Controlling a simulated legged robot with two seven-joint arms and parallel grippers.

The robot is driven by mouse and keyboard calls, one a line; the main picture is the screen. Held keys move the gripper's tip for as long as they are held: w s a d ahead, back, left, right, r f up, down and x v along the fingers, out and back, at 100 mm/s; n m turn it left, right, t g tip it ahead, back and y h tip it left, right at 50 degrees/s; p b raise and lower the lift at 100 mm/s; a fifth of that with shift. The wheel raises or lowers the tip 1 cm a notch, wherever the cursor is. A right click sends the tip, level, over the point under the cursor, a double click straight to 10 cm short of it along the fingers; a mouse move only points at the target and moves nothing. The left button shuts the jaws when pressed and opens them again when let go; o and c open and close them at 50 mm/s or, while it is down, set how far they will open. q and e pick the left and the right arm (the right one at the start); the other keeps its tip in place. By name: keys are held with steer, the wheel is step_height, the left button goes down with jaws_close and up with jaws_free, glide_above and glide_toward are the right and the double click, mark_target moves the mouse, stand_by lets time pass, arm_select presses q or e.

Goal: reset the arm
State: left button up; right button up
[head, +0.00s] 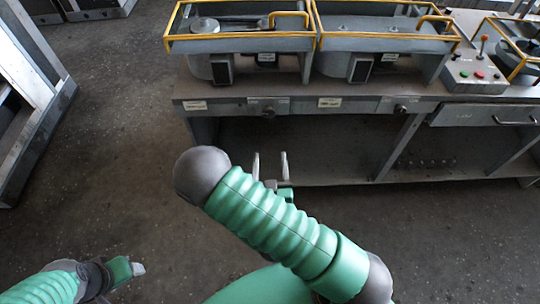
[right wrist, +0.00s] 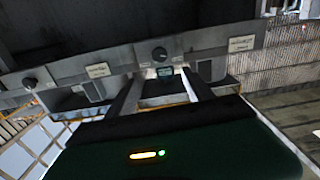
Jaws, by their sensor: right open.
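My right arm in green ribbed sleeving crosses the middle of the head view, with a dark grey rounded joint. Its gripper (head: 270,164) shows past the sleeve, with two grey fingers apart and nothing between them. In the head view it appears in front of the open space under the workbench (head: 300,104). In the right wrist view the same gripper (right wrist: 162,92) has its fingers spread, with the bench front and its knobs beyond. My left gripper (head: 137,268) is low at the left over bare floor. Its fingers are too small to tell apart.
Two grey machine units with yellow guard frames (head: 316,38) stand on the bench. A control box (head: 478,76) with buttons and a lever sits at the right, above a drawer (head: 480,114). A metal frame (head: 38,130) stands at the left. The floor between is clear.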

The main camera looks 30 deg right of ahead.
steer(key=shift+w+d, duration=0.1)
stand_by(0.3)
steer(key=w+a+r+g+y+p, duration=0.1)
steer(key=a+r+g+y+p, duration=0.1)
steer(key=a+g+y+p, duration=0.5)
steer(key=s+r+n+g+y+p, duration=0.1)
steer(key=s+r+n+g+y, duration=0.1)
steer(key=s+r+n+g, duration=0.3)
steer(key=s+r, duration=0.2)
steer(key=s, duration=0.2)
steer(key=shift+s+r+n+g+p, duration=0.2)
steer(key=shift+s+n+g+p, duration=0.2)
